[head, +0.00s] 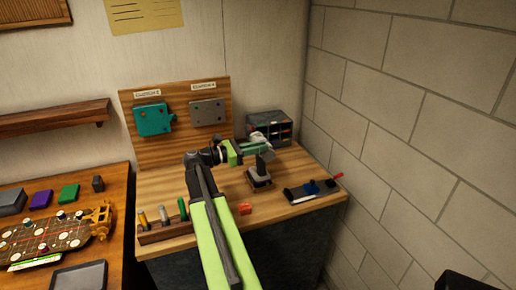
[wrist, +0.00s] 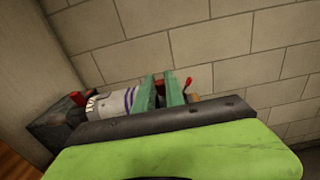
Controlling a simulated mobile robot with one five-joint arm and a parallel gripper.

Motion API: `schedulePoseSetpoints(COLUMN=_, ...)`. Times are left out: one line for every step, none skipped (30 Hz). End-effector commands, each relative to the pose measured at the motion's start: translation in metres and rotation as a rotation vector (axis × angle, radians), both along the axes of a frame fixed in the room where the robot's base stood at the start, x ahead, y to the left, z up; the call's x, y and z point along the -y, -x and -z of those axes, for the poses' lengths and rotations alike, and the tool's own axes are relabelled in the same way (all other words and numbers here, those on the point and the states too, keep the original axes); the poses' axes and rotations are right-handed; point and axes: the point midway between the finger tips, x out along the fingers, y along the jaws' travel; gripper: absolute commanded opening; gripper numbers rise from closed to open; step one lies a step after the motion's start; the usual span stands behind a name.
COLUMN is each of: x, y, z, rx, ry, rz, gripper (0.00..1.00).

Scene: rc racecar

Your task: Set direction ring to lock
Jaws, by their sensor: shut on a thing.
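My gripper (head: 262,147) is above the back of the workbench, in front of the small dark drawer unit. In the wrist view, its two green fingers (wrist: 161,90) are closed on a white, roughly cylindrical tool (wrist: 113,103) with purple bands. The tool lies sideways across the fingers, its banded part left of them. A red piece (wrist: 188,86) shows just right of the fingers. The tool also shows as a small white shape in the head view (head: 258,137). I cannot make out a direction ring or its lock mark; the fingers hide part of the tool.
A dark drawer unit (head: 281,128) stands in the back corner by the block wall. A black upright stand (head: 260,178), a red block (head: 244,208), a dark tray (head: 312,190) and a wooden rack (head: 165,231) are on the bench. A board (head: 176,155) with two boxes stands behind.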

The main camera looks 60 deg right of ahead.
Motion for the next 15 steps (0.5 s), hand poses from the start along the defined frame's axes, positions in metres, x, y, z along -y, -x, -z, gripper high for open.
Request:
schedulePoseSetpoints(x=0.0, y=0.0, z=0.0, rx=0.0, ry=0.0, rz=0.0, gripper=0.0)
schedulePoseSetpoints(x=0.0, y=0.0, z=0.0, rx=0.0, ry=0.0, rz=0.0, gripper=0.0)
schedulePoseSetpoints(x=0.0, y=0.0, z=0.0, rx=0.0, ry=0.0, rz=0.0, gripper=0.0)
schedulePoseSetpoints(x=0.0, y=0.0, z=0.0, rx=0.0, ry=0.0, rz=0.0, gripper=0.0)
schedulePoseSetpoints(x=0.0, y=0.0, z=0.0, rx=0.0, ry=0.0, rz=0.0, gripper=0.0)
schedulePoseSetpoints(x=-0.004, y=-0.002, z=0.0, rx=0.001, ry=-0.001, rz=-0.003, gripper=0.0)
schedulePoseSetpoints(x=-0.003, y=-0.002, z=0.0, rx=0.001, ry=-0.002, rz=-0.003, gripper=0.0)
schedulePoseSetpoints(x=-0.003, y=-0.001, z=-0.001, rx=0.002, ry=-0.002, rz=-0.002, gripper=0.0)
schedulePoseSetpoints(x=-0.002, y=-0.001, z=-0.002, rx=0.005, ry=-0.006, rz=-0.002, gripper=0.0)
schedulePoseSetpoints(x=-0.002, y=-0.001, z=-0.003, rx=0.008, ry=-0.01, rz=-0.002, gripper=0.0)
schedulePoseSetpoints(x=-0.001, y=-0.001, z=-0.004, rx=0.011, ry=-0.015, rz=-0.003, gripper=0.0)
schedulePoseSetpoints(x=-0.001, y=-0.001, z=-0.005, rx=0.018, ry=-0.024, rz=-0.003, gripper=0.0)
schedulePoseSetpoints(x=0.0, y=-0.001, z=-0.007, rx=0.024, ry=-0.032, rz=-0.003, gripper=0.0)
schedulePoseSetpoints(x=0.0, y=0.0, z=-0.008, rx=0.032, ry=-0.043, rz=-0.003, gripper=0.0)
schedulePoseSetpoints(x=0.001, y=0.0, z=-0.01, rx=0.042, ry=-0.057, rz=-0.003, gripper=0.0)
